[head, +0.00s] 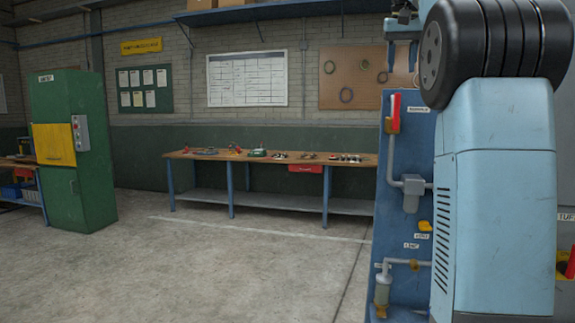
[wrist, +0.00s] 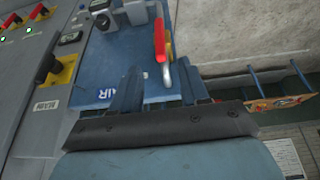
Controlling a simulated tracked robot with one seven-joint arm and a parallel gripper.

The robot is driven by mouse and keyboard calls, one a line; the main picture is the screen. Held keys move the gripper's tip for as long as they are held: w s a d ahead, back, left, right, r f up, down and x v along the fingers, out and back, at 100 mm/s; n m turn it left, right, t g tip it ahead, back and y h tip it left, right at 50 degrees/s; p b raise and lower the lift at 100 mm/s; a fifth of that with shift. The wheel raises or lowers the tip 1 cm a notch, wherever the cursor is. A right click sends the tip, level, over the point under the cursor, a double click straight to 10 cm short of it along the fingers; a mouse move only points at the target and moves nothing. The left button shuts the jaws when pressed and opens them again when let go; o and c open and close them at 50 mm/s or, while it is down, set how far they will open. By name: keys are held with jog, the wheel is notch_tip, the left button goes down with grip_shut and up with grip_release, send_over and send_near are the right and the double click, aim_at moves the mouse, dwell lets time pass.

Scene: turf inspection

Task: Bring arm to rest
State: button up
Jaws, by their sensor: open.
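My gripper (wrist: 160,82) shows in the wrist view with its two dark fingers spread apart and nothing between them. Beyond the fingers is a blue panel (wrist: 100,70) with a red-handled lever (wrist: 160,40) and a label reading AIR, partly covered by one finger. I cannot tell how far the fingers are from the panel. In the head view, my light blue arm fills the right side and hides part of the blue panel (head: 395,240). A red handle (head: 394,108) shows at the panel's upper part.
A grey panel (wrist: 30,100) with red switches and a black knob (wrist: 47,68) on yellow lies left in the wrist view. In the head view, a long workbench (head: 270,158) with small items stands by the wall, and a green cabinet (head: 75,150) left. The floor between is clear.

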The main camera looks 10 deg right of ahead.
jog(key=s+a+f+n, duration=0.1)
jog(key=s+a+f, duration=0.5)
jog(key=s+f, duration=0.3)
jog(key=s+a+f+n+t+y, duration=0.1)
jog(key=s+a+f, duration=0.6)
jog(key=f, duration=0.9)
jog(key=s+a+f+n+y, duration=0.1)
jog(key=s+a+f+n, duration=0.1)
jog(key=s+a+f, duration=0.4)
jog(key=s+f, duration=0.5)
jog(key=f, duration=0.2)
jog(key=shift+s+a+f+n+t, duration=0.15)
jog(key=shift+s+n+t, duration=0.15)
jog(key=shift+s, duration=0.1)
jog(key=shift+c, duration=0.2)
